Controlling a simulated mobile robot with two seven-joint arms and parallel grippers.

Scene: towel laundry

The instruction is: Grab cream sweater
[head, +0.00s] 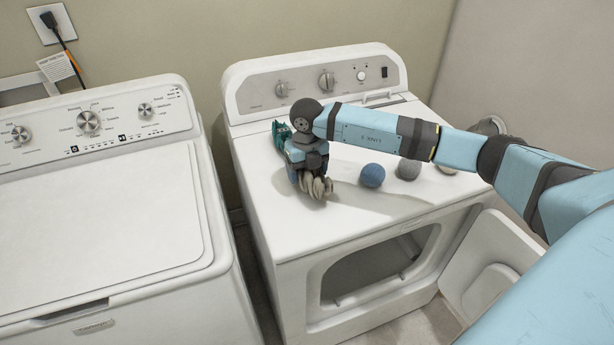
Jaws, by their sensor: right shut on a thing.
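My right gripper (312,176) is over the left part of the dryer top and points down. It is shut on a small bunched cream cloth, which looks like the cream sweater (318,188). The cloth hangs in folds under the gripper, close to the dryer top. I cannot tell whether it touches the surface. The gripper and wrist hide part of it. My left gripper is not in view.
The white dryer (345,240) has its front door (490,270) open at lower right. A blue ball (372,175) and a grey ball (408,170) lie on top, right of my gripper. A white washer (90,230) with closed lid stands at left.

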